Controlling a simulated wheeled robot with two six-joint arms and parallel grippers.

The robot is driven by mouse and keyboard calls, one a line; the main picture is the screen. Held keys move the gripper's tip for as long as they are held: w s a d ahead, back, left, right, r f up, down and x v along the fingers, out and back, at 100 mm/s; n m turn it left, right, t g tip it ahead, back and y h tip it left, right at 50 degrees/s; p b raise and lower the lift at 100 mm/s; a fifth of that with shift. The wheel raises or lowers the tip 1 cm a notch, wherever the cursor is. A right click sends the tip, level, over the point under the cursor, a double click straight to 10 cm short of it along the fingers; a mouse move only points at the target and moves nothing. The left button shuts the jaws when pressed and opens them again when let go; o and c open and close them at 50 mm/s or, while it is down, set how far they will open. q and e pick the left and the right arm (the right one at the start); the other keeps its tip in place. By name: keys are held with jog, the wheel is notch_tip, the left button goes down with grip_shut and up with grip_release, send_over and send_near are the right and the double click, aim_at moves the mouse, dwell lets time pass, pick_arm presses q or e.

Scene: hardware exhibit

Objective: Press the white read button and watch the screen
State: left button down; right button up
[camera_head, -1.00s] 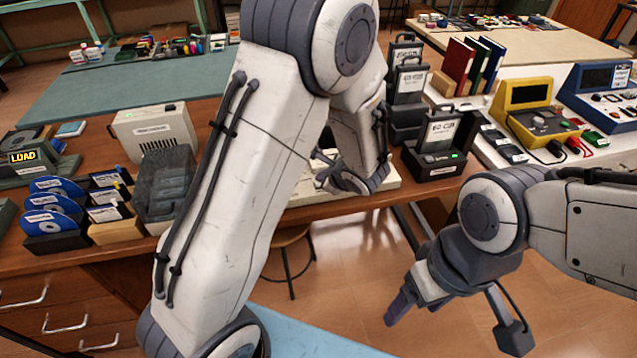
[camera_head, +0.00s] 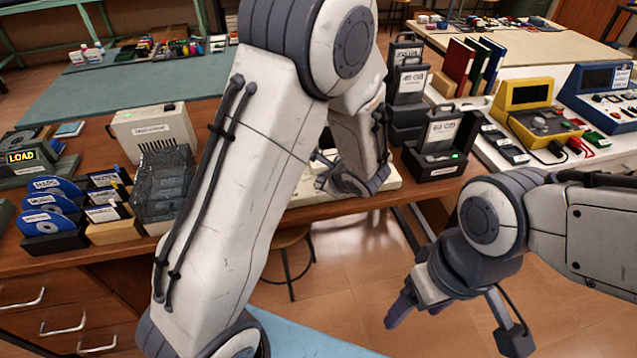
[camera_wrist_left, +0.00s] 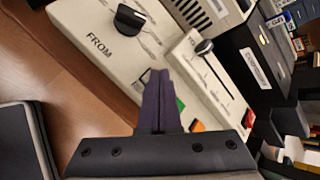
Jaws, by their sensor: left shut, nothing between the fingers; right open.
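My left gripper (camera_wrist_left: 158,100) is shut and empty, with its fingertips over a cream control panel (camera_wrist_left: 105,70) in the left wrist view. The panel carries the word FROM, a black knob (camera_wrist_left: 130,18), a green button (camera_wrist_left: 180,104) beside the fingers and an orange button (camera_wrist_left: 197,126). I cannot make out a white read button; the fingers cover part of the panel. In the head view the left arm hides most of the panel (camera_head: 393,183). A lit display (camera_head: 20,157) reads LOAD at the left. My right gripper (camera_head: 457,323) is open and empty, in front of the bench.
A clear container (camera_head: 163,190) and blue discs (camera_head: 50,207) stand left of my left arm. Black drive docks (camera_head: 437,150) stand right of it. A yellow instrument (camera_head: 530,105) with a dark screen is further right. Open floor lies around my right gripper.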

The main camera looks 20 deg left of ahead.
pick_arm(q)
jog(key=shift+r, duration=0.1)
jog(key=shift+r+p, duration=0.45)
jog(key=shift+r, duration=0.25)
jog(key=shift+r, duration=0.1)
notch_tip(320, 180, up, 5)
jog(key=p, duration=0.3)
dwell(0.6)
jog(key=s+d+r+n+g+h, duration=0.2)
jog(key=s+d+n, duration=0.1)
jog(key=s, duration=0.6)
jog(key=s+d+r+n+g+h+p, duration=0.1)
jog(key=s+d+r+n+g+h, duration=0.1)
jog(key=s+d, duration=0.4)
jog(key=s+d+r+n+g+h+p, duration=0.1)
jog(key=s+d+r+n+g+h, duration=0.1)
jog(key=s, duration=1.1)
jog(key=d+r+n+h, duration=0.1)
jog(key=d+r+n, duration=0.1)
jog(key=d+n, duration=0.1)
jog(key=shift+s+d+r+n+h, duration=0.2)
jog(key=shift+s+r+n+h, duration=0.05)
jog(key=shift+s+n+h, duration=0.05)
